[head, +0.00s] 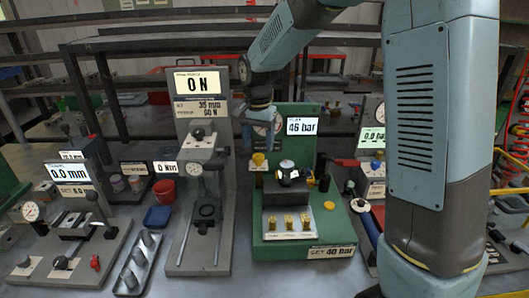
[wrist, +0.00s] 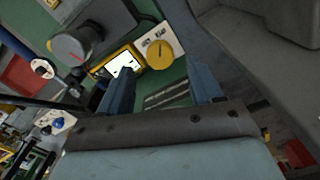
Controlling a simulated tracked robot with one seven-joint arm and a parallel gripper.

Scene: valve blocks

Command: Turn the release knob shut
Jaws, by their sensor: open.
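The green valve station (head: 330,220) stands in the middle of the bench in the head view. A small yellow knob (head: 258,159), which looks like the release knob, sits on its left side. In the wrist view the yellow knob (wrist: 160,55) has a dark line across its face and a pale label plate beside it. My gripper (wrist: 161,82) is open, with nothing between its fingers; the knob shows beyond the fingertips, apart from them. In the head view my gripper (head: 259,135) hangs above the knob, its fingers hard to make out. The station's display (head: 301,126) reads 46 bar.
A larger dark-topped knob (head: 288,168) and several brass fittings (head: 288,222) are on the station's front. A plate (head: 331,252) reads 40 bar. A grey press (head: 206,240) stands close on the left. My arm covers the right side.

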